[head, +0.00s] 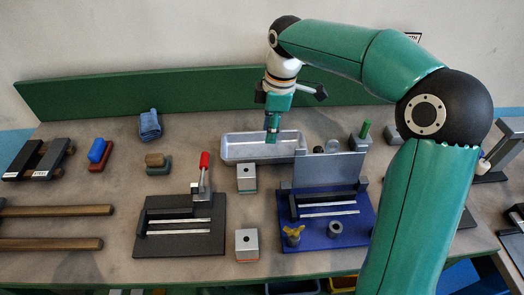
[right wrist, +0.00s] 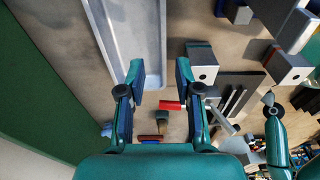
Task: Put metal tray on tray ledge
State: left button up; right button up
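The metal tray (head: 238,158) is a long, shallow grey pan lying on the bench towards the back middle. It also shows in the right wrist view (right wrist: 125,30). My right gripper (head: 272,137) points down over the tray's front part. In the right wrist view the right gripper (right wrist: 160,70) has its two fingers apart, one on each side of the tray's long rim in the picture; I cannot tell whether they touch it. No part can be surely told as the tray ledge. My left gripper does not show clearly in either view.
Two grey blocks with holes (head: 246,185) (head: 246,251) stand in front of the tray. A dark fixture with a red-handled clamp (head: 204,165) is at left, a blue fixture (head: 330,238) at right. A green back panel (head: 150,95) runs behind.

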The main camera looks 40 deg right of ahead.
aim_at(265, 154)
jog(key=f, duration=0.6)
jog(key=a+f, duration=0.1)
jog(key=f, duration=0.2)
jog(key=shift+w+f, duration=0.2)
jog(key=shift+w, duration=0.05)
grip_shut()
jog(key=shift+r, duration=0.1)
